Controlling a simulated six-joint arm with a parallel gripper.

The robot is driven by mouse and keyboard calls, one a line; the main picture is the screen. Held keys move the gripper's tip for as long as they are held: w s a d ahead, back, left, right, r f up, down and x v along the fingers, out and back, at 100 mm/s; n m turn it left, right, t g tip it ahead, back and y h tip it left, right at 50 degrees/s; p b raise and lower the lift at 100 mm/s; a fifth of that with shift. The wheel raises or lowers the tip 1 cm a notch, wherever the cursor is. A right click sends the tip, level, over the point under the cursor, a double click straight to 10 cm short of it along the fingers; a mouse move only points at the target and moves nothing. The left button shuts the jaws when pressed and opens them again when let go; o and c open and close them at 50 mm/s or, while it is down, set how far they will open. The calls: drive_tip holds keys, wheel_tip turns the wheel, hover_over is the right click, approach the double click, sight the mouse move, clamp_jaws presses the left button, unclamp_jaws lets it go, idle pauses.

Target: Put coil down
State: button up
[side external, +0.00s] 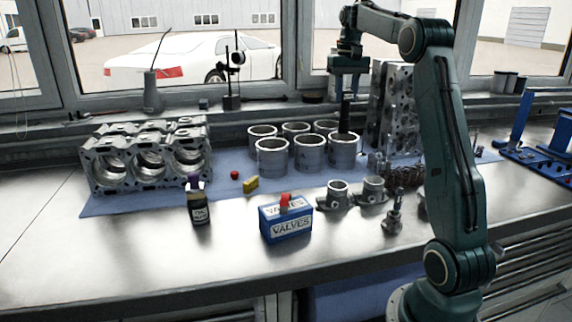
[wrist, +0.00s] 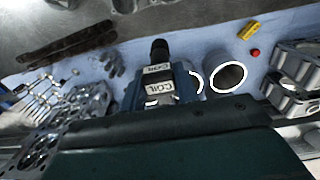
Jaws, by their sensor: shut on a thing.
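The coil (side external: 346,104) is a dark, upright stick in the side view, hanging from my gripper (side external: 348,72). Its lower end overlaps the rim of a grey cylinder sleeve (side external: 343,153); I cannot tell whether it is inside, behind or above it. In the wrist view the coil (wrist: 159,73) shows a pale "COIL" label and a black end, between the blue fingers of my gripper (wrist: 160,86). My gripper is shut on the coil. The surface right under the coil is hidden.
Several sleeves (side external: 272,157) stand on the blue mat (side external: 115,203). A tall cylinder head (side external: 401,110) stands close right of the coil. An engine block (side external: 147,158) is at left. A blue valves box (side external: 286,222) and a bottle (side external: 198,209) stand in front.

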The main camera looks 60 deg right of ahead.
drive_tip(key=d, duration=0.6)
drive_tip(key=shift+r, duration=0.35)
drive_tip(key=shift+s, duration=0.1)
drive_tip(key=shift+f, duration=0.15)
wheel_tip(320, 180, down, 20)
idle(1.0)
drive_tip(key=o, duration=1)
